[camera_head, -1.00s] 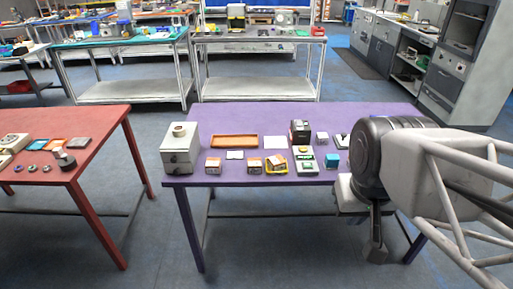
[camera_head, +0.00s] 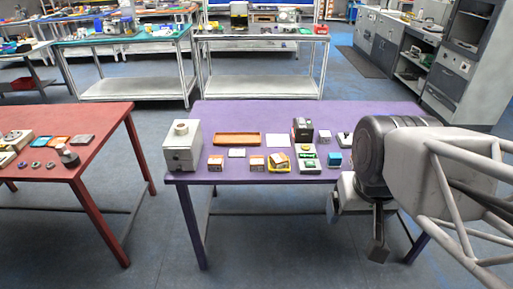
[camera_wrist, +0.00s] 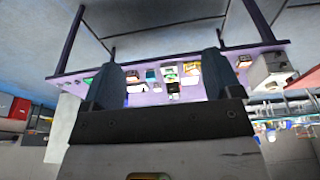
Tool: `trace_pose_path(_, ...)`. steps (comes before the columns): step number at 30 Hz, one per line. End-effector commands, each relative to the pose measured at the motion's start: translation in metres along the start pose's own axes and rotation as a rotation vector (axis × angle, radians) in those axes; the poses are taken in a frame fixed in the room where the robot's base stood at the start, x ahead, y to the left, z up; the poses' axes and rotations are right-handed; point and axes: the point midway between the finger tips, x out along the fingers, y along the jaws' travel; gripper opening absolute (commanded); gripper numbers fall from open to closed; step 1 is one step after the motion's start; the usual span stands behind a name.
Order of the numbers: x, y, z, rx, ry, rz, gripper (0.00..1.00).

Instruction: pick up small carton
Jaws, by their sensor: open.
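Small brown-and-white cartons stand along the front of the purple table (camera_head: 370,113): one carton (camera_head: 215,163) at the left, one carton (camera_head: 257,163) in the middle, and one tilted carton (camera_head: 279,160) on a yellow tray (camera_head: 290,169). I cannot tell which is the small carton meant. My gripper (camera_head: 356,228) hangs in front of the table's right front edge, apart from all the cartons. In the wrist view, its two fingers (camera_wrist: 160,72) are wide apart and empty, with the table items seen small beyond them.
A grey box (camera_head: 181,153) stands at the table's left end. A brown tray (camera_head: 237,139), a dark device (camera_head: 302,128), a teal box (camera_head: 334,159) and a device with green and yellow parts (camera_head: 308,164) share the table. A red table (camera_head: 92,115) stands left.

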Motion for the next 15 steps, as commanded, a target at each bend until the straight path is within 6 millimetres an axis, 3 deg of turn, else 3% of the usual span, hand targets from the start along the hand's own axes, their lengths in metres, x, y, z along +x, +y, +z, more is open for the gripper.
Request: trace_pose_path(15,-0.0001,-0.0014,-0.0098,-0.027,-0.004,-0.001,0.92)
